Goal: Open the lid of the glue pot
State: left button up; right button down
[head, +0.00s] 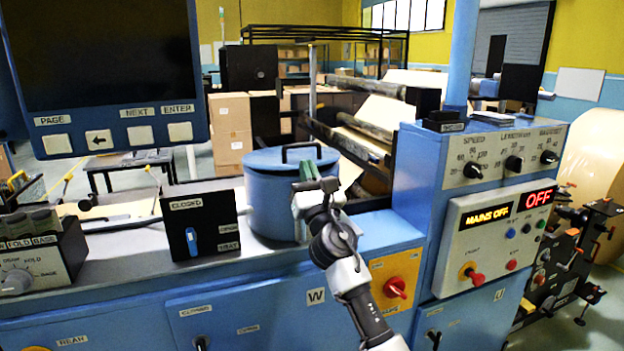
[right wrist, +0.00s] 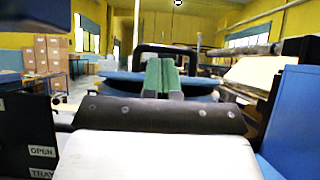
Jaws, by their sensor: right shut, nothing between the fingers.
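The blue glue pot (head: 270,205) stands on the machine's worktop, and its round lid (head: 262,160) lies flat on it. A black bar handle (head: 301,146) arches over the lid. My right gripper (head: 309,171) is at the front right of the pot, just below the handle in the picture, with its green fingers together and empty. In the right wrist view, the fingers (right wrist: 161,76) point toward the lid (right wrist: 205,82) and overlap the handle (right wrist: 182,48); I cannot tell whether they touch it. My left gripper is not in view.
A black box labelled CLOSED (head: 200,222) stands left of the pot. The blue control console (head: 490,190) rises close on the right. A dark monitor panel (head: 100,70) fills the upper left. Rollers with paper (head: 365,140) lie behind the pot.

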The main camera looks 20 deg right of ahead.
jog(key=shift+w+f, duration=0.2)
jog(key=shift+f, duration=0.05)
dwell(0.3)
